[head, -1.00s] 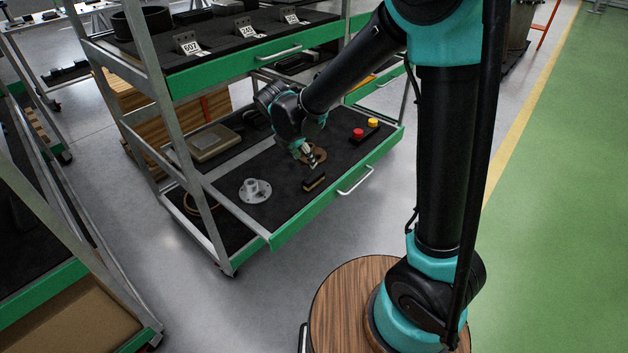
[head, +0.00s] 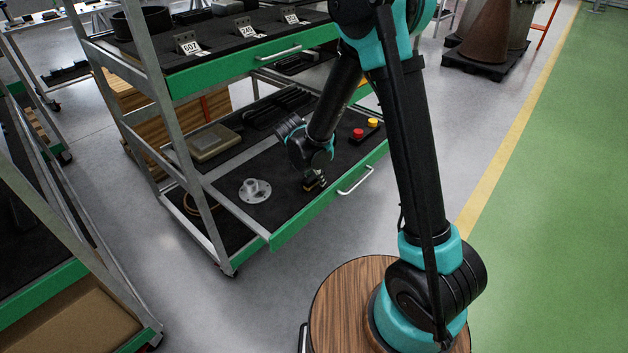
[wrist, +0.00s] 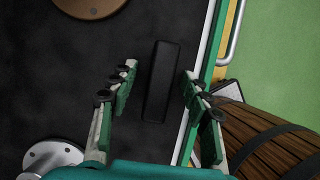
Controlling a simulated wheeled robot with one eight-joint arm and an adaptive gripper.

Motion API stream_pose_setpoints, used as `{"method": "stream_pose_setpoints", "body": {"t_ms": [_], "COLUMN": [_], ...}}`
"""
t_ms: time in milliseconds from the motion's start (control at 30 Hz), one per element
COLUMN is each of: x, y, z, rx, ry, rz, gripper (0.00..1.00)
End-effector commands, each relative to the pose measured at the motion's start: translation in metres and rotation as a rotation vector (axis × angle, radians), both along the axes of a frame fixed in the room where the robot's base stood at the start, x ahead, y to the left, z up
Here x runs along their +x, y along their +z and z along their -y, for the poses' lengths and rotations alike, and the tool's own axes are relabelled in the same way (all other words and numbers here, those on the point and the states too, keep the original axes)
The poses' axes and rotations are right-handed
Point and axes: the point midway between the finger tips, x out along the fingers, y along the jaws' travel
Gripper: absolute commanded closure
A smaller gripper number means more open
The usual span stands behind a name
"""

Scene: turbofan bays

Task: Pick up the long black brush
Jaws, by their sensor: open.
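The long black brush (wrist: 160,95) lies on the dark mat of the pulled-out green-fronted drawer (head: 330,197). In the wrist view it shows from above as a plain dark bar between the two fingers. My gripper (wrist: 158,72) is open, one finger on each side of the brush, with gaps showing on both sides. In the head view my gripper (head: 314,178) is over the brush (head: 313,187) near the drawer's front edge and hides most of it. Whether the fingertips are down at brush height is hard to tell.
A metal flange (head: 255,190) lies left of the brush. A red button (head: 358,133) and a yellow button (head: 373,122) are to the right. A tan case (head: 212,142) lies further back. A brown disc (wrist: 90,5) is near. The drawer handle (head: 357,181) sticks out in front.

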Motion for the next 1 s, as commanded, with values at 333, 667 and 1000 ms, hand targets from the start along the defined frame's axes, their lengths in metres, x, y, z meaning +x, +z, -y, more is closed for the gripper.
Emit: {"method": "stream_pose_setpoints", "body": {"t_ms": [333,667,1000], "x": [0.0005,0.0007,0.0006], "y": [-0.0023,-0.0053,-0.0071], "z": [0.0007,0.0005,0.0006], "rx": [0.0,0.0,0.0], "ry": [0.0,0.0,0.0], "rz": [0.0,0.0,0.0], "gripper": [0.52,0.52,0.63]}}
